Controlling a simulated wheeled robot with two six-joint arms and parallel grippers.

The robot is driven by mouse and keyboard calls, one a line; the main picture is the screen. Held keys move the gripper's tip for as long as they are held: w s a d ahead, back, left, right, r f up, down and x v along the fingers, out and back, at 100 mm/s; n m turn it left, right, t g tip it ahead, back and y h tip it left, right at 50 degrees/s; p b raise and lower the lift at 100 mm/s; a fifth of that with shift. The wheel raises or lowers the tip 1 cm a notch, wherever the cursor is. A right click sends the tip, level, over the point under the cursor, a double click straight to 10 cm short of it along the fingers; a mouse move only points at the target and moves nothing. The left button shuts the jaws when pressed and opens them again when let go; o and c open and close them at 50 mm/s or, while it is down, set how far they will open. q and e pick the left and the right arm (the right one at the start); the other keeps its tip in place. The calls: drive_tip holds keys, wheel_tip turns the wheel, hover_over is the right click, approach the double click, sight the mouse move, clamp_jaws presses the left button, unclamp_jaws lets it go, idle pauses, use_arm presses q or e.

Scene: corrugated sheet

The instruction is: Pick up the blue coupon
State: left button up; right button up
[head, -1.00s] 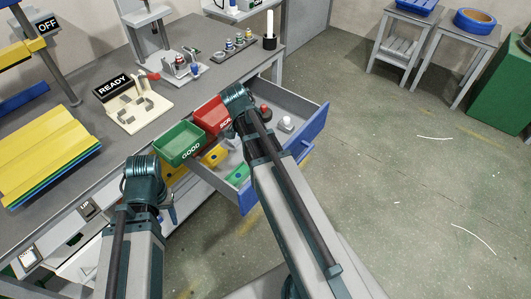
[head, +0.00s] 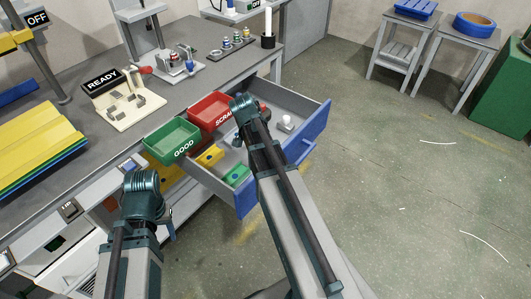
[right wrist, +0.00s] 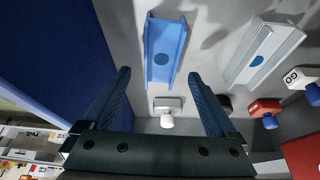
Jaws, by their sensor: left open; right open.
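The blue coupon (right wrist: 165,52), a channel-shaped strip with a dark round spot, lies on the grey drawer floor in the right wrist view. My right gripper (right wrist: 160,82) is open, with the coupon showing between and beyond its fingertips; I see no contact. In the head view my right arm (head: 262,160) reaches over the open drawer (head: 317,122), and I cannot make out the blue coupon there. My left gripper (head: 168,228) hangs at the drawer's left, mostly hidden by its wrist, empty as far as I see.
A grey coupon (right wrist: 262,52) lies right of the blue one. A white-knobbed piece (right wrist: 167,112) and a red piece (right wrist: 264,108) are nearby. Yellow (head: 209,155) and green (head: 236,175) coupons lie in the drawer. Green (head: 172,140) and red (head: 211,109) bins stand beside it.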

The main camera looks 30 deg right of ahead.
drive_tip(key=b+x, duration=0.3)
drive_tip(key=x, duration=0.1)
drive_tip(key=shift+w+d+f, duration=0.1)
drive_tip(key=shift+f, duration=0.2)
drive_tip(key=shift+r, duration=0.1)
drive_tip(key=shift+f+b, duration=0.25)
drive_tip(key=shift+b, duration=0.2)
clamp_jaws()
idle(0.4)
